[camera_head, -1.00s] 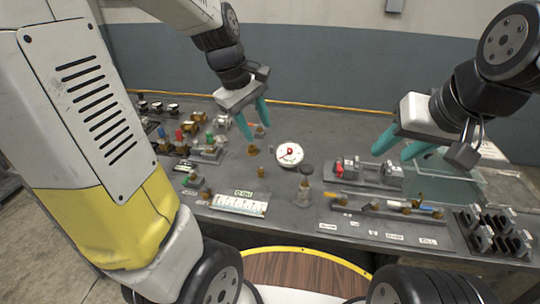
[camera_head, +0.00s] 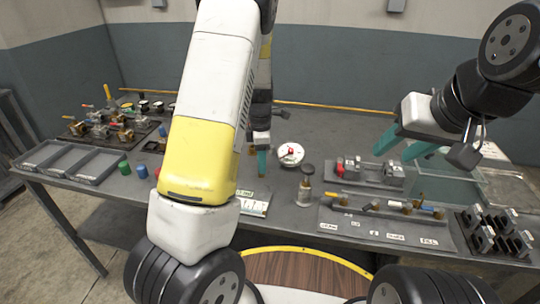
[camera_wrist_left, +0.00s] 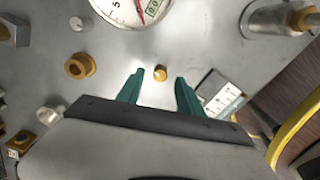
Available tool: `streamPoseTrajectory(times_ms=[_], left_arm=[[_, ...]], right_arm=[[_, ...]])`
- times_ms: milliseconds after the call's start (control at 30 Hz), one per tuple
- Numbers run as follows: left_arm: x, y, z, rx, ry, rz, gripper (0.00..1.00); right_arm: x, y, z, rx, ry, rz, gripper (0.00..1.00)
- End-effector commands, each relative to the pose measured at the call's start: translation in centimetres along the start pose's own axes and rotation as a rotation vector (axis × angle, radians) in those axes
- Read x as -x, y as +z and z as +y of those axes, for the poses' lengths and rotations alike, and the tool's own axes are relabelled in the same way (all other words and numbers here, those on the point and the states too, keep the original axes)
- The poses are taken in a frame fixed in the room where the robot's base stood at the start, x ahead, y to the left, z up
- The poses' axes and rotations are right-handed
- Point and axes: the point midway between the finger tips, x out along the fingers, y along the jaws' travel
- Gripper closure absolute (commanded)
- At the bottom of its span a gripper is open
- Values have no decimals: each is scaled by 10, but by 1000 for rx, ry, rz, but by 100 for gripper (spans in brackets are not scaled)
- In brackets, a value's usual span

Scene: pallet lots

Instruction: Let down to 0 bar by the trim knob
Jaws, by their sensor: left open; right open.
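A round white gauge (camera_head: 290,153) with a red centre stands on the bench; its lower rim and red needle also show in the left wrist view (camera_wrist_left: 128,10), cut off at the top, so I cannot read its value surely. A small brass knob (camera_wrist_left: 161,73) sits just beyond and between my left fingertips, apart from them. A wider brass knob (camera_wrist_left: 80,66) lies left of it; no label tells which is the trim knob. My left gripper (camera_head: 250,165) is open and empty, pointing down beside the gauge. My right gripper (camera_head: 400,146) is open and empty above the bench's right side.
A printed white scale (camera_wrist_left: 222,95) lies right of the left fingers. Grey trays (camera_head: 82,164) and valves (camera_head: 105,122) fill the left side. My left arm hides the bench middle.

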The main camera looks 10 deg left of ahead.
Motion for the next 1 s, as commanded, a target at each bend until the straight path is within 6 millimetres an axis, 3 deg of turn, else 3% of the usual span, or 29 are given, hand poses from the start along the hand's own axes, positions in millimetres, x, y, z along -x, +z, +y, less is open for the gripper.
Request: streamPoseTrajectory(times_ms=[200, 533, 767, 1000], left_arm=[[-26, 0, 0, -1, -1, 0, 57], [-30, 0, 0, -2, 1, -1, 57], [-30, 0, 0, -2, 1, -1, 100], [-30, 0, 0, -7, 1, -1, 100]], right_arm=[[0, 0, 0, 0, 0, 0, 57], [0, 0, 0, 0, 0, 0, 57], [0, 0, 0, 0, 0, 0, 57], [0, 0, 0, 0, 0, 0, 57]])
